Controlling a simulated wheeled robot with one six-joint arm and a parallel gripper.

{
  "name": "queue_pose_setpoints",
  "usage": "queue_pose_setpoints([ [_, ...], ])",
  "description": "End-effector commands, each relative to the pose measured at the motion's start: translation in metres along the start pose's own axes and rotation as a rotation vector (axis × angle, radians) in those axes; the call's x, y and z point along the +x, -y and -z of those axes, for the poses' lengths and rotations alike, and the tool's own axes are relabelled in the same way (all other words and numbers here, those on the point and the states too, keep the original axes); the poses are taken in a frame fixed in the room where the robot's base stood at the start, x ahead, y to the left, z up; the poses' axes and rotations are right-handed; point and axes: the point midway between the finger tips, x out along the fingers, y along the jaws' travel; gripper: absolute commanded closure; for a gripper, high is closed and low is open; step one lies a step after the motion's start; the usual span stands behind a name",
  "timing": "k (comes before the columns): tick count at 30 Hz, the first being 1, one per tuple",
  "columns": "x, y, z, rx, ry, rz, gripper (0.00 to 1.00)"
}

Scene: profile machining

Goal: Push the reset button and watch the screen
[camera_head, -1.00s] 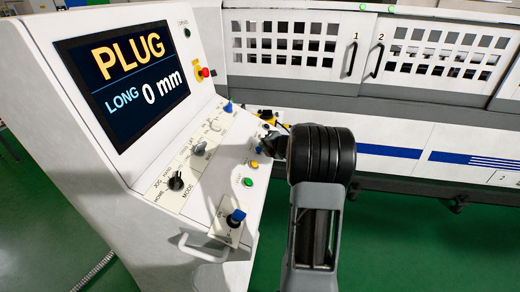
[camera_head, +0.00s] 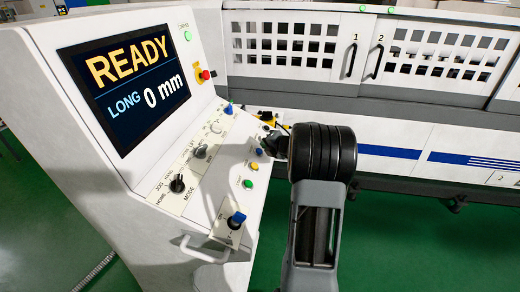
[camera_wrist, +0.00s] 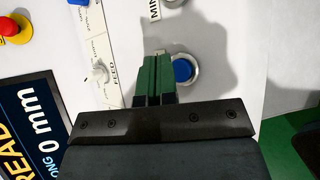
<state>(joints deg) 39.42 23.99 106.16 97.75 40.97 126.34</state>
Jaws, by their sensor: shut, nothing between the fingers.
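The screen (camera_head: 128,84) on the white control console reads READY, with LONG 0 mm below; part of it shows in the wrist view (camera_wrist: 28,130). A blue round button (camera_wrist: 183,70) with a pale ring sits right beside my gripper fingers in the wrist view; in the head view the blue button (camera_head: 259,152) is beside the gripper. No label reading reset is legible. My gripper (camera_wrist: 156,62) has its green fingers shut together and empty, over the panel just left of the blue button. I cannot tell whether they touch the panel. In the head view my wrist mostly hides the gripper.
A yellow button (camera_head: 253,166) and a green button (camera_head: 248,184) sit below the blue one. A red emergency knob (camera_head: 205,75), a mode knob (camera_head: 177,183) and a blue switch (camera_head: 237,218) are on the console. A handle (camera_head: 203,250) juts from its front.

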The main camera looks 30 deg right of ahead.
Motion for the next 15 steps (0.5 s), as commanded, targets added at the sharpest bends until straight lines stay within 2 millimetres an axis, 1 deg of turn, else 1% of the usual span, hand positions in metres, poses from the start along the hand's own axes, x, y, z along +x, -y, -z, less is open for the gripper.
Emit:
queue_pose_setpoints([
  [8,-0.001,-0.001,-0.001,0.000,0.000,0.000,1.00],
  [15,-0.014,-0.012,-0.010,0.000,0.000,0.000,1.00],
])
